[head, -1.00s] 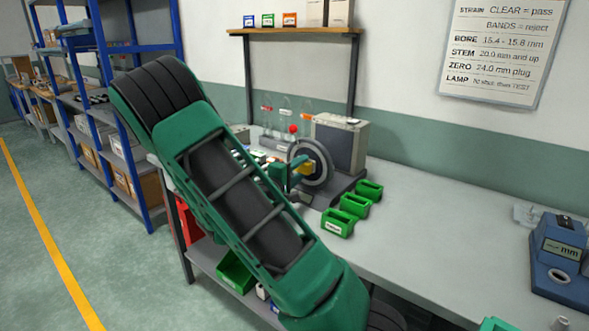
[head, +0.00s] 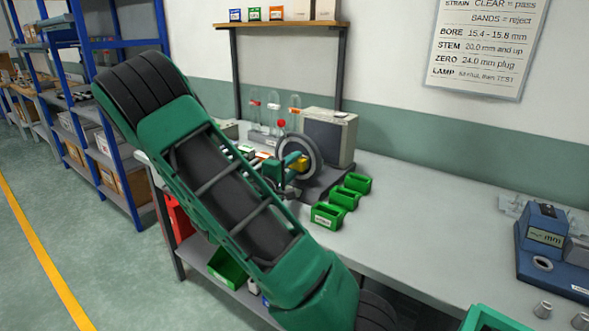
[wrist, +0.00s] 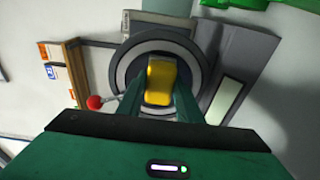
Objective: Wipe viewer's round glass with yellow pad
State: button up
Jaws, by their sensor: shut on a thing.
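The viewer (head: 325,180) stands on the bench, with a dark base and a ring-shaped front around its round glass (head: 311,148). In the wrist view the round glass (wrist: 193,52) lies straight ahead, largely covered by the pad. My gripper (head: 297,167) is shut on the yellow pad (wrist: 160,82), which sits between the two green fingers. I cannot tell whether the pad touches the glass.
Several green bins (head: 344,197) stand on the bench right of the viewer. A red-knobbed lever (wrist: 95,102) is left of the glass in the wrist view. A blue gauge (head: 548,240) sits at the far right. The bench middle (head: 420,220) is clear.

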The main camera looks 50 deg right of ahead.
aim_at(286, 152)
jog(key=shift+w+a+r, duration=0.1)
jog(key=shift+w+r, duration=0.1)
jog(key=shift+w, duration=0.75)
jog(key=shift+w+a+r, duration=0.15)
jog(key=shift+w+r, duration=0.05)
jog(key=shift+w, duration=0.7)
jog(key=shift+w+a+r, duration=0.1)
jog(key=shift+w+r, duration=0.1)
jog(key=shift+w, duration=0.75)
jog(key=shift+a, duration=0.15)
jog(key=shift+w+v, duration=0.15)
jog(key=shift+v, duration=1.3)
jog(key=shift+w+v, duration=0.15)
jog(key=shift+v, duration=1.25)
jog(key=shift+a, duration=0.25)
jog(key=shift+v, duration=1.35)
jog(key=shift+w, duration=0.1)
